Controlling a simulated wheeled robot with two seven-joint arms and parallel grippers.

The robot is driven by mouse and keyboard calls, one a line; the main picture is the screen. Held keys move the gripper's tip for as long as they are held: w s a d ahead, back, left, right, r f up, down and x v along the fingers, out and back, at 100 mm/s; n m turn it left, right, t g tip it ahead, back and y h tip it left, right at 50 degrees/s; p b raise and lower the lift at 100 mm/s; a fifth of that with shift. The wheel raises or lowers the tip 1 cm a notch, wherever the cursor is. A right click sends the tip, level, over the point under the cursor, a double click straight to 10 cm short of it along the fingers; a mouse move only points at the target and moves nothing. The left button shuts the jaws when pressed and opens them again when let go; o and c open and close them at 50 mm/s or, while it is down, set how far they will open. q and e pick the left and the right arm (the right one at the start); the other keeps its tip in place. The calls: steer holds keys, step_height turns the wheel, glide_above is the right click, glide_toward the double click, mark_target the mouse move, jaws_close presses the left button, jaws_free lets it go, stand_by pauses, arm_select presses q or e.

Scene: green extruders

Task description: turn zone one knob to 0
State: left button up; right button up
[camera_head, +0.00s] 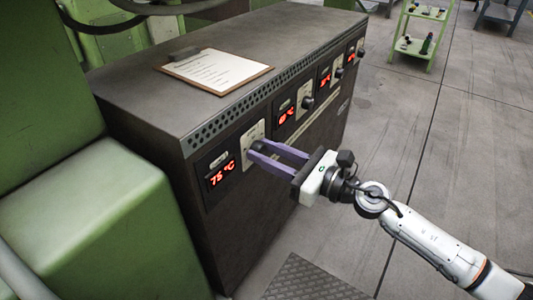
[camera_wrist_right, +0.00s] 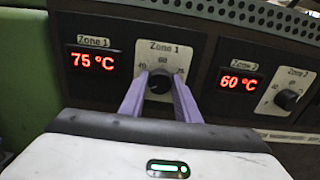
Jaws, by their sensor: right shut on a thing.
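The zone one knob (camera_wrist_right: 159,83) is a dark round knob on a pale dial plate (camera_wrist_right: 172,50) marked Zone 1. The Zone 1 display (camera_wrist_right: 95,61) glows red at 75 °C; it also shows in the head view (camera_head: 221,174). My right gripper (camera_wrist_right: 160,82) has its two purple fingers on either side of the knob and is shut on it. In the head view my right gripper (camera_head: 262,152) reaches the cabinet front from the right, and its fingers hide the knob. My left gripper is in neither view.
The dark cabinet (camera_head: 140,88) has a clipboard (camera_head: 215,70) on top. The Zone 2 display (camera_wrist_right: 241,82) reads 60 °C, with its knob (camera_wrist_right: 287,99) to the right. Green machinery (camera_head: 95,220) stands close at left. A green cart (camera_head: 420,35) stands far off on open floor.

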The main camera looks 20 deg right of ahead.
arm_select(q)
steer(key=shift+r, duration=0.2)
arm_select(e)
steer(key=o, duration=1)
steer(key=shift+o, duration=0.2)
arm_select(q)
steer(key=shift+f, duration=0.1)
arm_select(e)
steer(key=shift+s+d, duration=0.15)
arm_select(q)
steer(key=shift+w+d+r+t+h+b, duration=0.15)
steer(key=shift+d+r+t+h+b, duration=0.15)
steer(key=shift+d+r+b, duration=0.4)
arm_select(e)
steer(key=v, duration=1)
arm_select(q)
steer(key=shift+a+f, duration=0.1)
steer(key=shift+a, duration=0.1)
